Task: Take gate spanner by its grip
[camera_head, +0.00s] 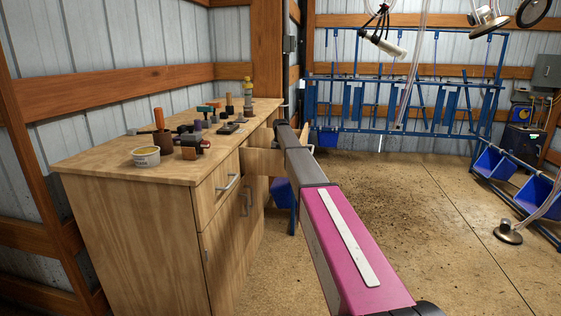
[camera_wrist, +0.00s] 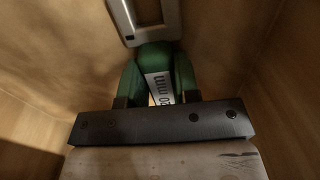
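In the wrist view, the gate spanner lies in a wooden compartment. Its pale metal head (camera_wrist: 150,22) is at the top of the view, and its green grip (camera_wrist: 156,54) runs down toward me. In the head view my arm reaches to an open drawer (camera_head: 262,161), and my gripper and the spanner are hidden.
Wooden drawer walls are close on both sides in the wrist view. The workbench (camera_head: 100,172) at left holds a tub (camera_head: 146,158) and several tools. A blue rack (camera_head: 400,105) stands at the back. Blue bins (camera_head: 494,163) are at right. The floor is clear in the middle.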

